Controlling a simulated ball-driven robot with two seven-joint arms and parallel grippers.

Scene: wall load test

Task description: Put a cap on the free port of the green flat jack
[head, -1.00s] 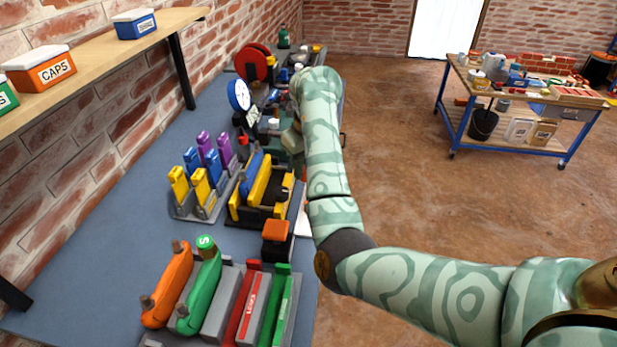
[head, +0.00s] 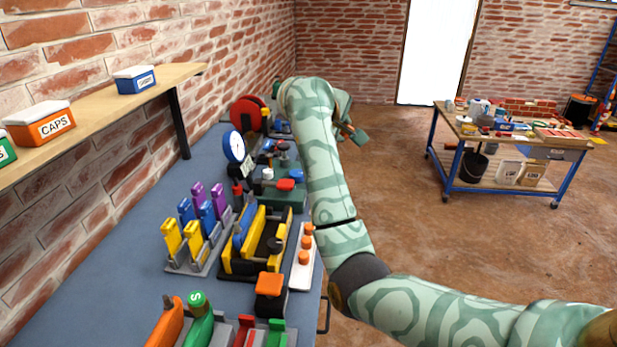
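The green flat jack (head: 203,331) lies at the front of the bench, cut off by the lower picture edge. A green cap (head: 196,298) marked S sits on its far end. Its near end is out of view. An orange box (head: 42,127) labelled CAPS, with a white lid, stands on the wall shelf. Several small orange pieces (head: 305,243), which may be caps, stand on a white strip at the bench edge. My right gripper (head: 354,133) is beyond the bent far end of my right arm, partly hidden; its fingers are unclear. My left gripper is not in view.
An orange flat jack (head: 166,327) lies left of the green one. Yellow, blue and purple blocks (head: 205,220) stand in a holder. A blue box (head: 136,80) shares the shelf (head: 103,95). A trolley (head: 507,165) stands at right; the floor between is clear.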

